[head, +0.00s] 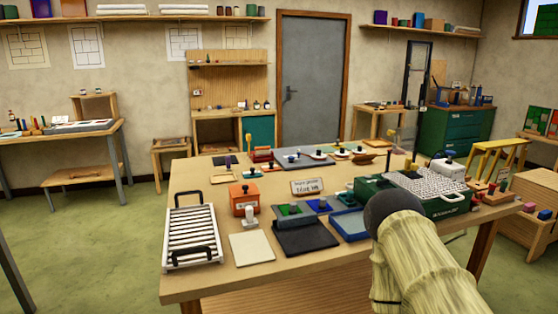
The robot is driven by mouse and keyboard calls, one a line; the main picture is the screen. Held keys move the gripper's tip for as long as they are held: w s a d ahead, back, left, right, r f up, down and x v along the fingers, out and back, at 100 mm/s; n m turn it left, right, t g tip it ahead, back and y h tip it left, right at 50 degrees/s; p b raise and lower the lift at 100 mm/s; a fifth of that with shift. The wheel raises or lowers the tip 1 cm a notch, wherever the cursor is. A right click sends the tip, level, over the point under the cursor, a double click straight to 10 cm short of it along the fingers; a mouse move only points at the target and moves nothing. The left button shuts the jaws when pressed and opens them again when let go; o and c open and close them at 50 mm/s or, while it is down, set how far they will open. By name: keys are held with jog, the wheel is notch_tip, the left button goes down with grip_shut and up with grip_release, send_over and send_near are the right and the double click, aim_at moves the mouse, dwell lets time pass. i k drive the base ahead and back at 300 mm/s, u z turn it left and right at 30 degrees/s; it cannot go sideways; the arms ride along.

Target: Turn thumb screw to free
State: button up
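A wooden work table (182,286) fills the middle of the head view. I cannot make out a thumb screw for certain; several small knobbed pieces are too small to tell. A green case with a studded grey top (450,204) stands at the table's right. A white piece with a dark blue knob (447,166) is at its far right corner. An orange box (240,203) with a small knob on top stands left of centre. My arm, in a pale sleeve with a dark rounded end, covers the front right and hides part of the green case. My gripper is not visible.
A slatted white rack with black handles (192,238) lies at the table's left. A beige tile (250,248), a dark mat (306,240) and a blue tray (349,226) lie near the front. A small sign (306,187) stands mid-table. Green floor (90,250) is clear at left.

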aim_at(381, 184)
jog(key=z, duration=0.35)
jog(key=k, duration=0.45)
jog(key=z, duration=1.2)
jog(key=i, duration=0.85)
jog(key=u, duration=0.7)
jog(key=i, duration=0.45)
jog(key=u, duration=0.4)
jog(key=k, duration=0.3)
jog(key=z, duration=0.6)
jog(key=k, duration=0.1)
jog(key=u, duration=1.15)
jog(key=i, duration=0.55)
jog(key=z, duration=0.25)
